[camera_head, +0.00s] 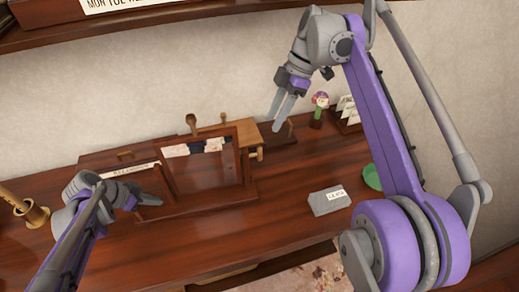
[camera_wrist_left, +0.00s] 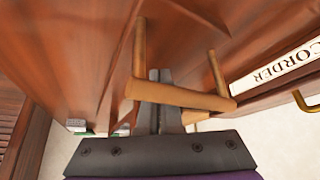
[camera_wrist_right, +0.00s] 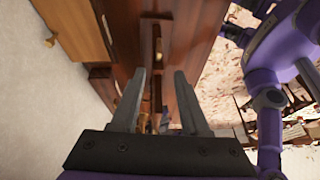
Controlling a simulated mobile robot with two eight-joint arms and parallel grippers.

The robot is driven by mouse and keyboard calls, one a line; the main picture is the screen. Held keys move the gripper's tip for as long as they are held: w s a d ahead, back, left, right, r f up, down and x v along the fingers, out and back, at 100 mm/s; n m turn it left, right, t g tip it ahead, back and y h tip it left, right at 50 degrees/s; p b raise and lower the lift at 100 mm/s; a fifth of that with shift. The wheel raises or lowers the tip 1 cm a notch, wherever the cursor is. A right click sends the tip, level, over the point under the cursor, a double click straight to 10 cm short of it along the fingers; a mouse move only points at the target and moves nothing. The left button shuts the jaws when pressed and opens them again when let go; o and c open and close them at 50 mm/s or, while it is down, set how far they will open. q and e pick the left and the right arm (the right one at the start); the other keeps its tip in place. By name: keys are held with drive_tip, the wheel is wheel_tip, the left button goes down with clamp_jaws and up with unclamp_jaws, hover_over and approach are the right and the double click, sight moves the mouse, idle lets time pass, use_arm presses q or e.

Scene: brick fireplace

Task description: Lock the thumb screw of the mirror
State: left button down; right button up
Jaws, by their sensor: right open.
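The mirror (camera_head: 205,172) is a wooden-framed panel standing upright on a wooden base on the desk. Wooden knobs show above its frame (camera_head: 191,120); I cannot tell which part is the thumb screw. My left gripper (camera_head: 155,200) is low at the left front of the mirror base. In the left wrist view its fingers (camera_wrist_left: 160,78) are close together, and a wooden bar handle (camera_wrist_left: 182,95) crosses in front of them. My right gripper (camera_head: 280,112) is open, right of and above the mirror. The right wrist view shows its spread fingers (camera_wrist_right: 160,95) with brown wood between and beyond them.
A labelled wooden box (camera_head: 120,171) lies left of the mirror. A brass cup (camera_head: 37,213) stands at far left. A grey labelled item (camera_head: 328,201), a green dish (camera_head: 372,177) and a flower figure (camera_head: 319,112) are right. The desk front (camera_head: 240,235) is clear.

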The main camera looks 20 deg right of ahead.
sight(261, 147)
drive_tip(key=x, duration=1.2)
drive_tip(key=shift+d, duration=0.1)
drive_tip(key=shift+c, duration=0.3)
clamp_jaws()
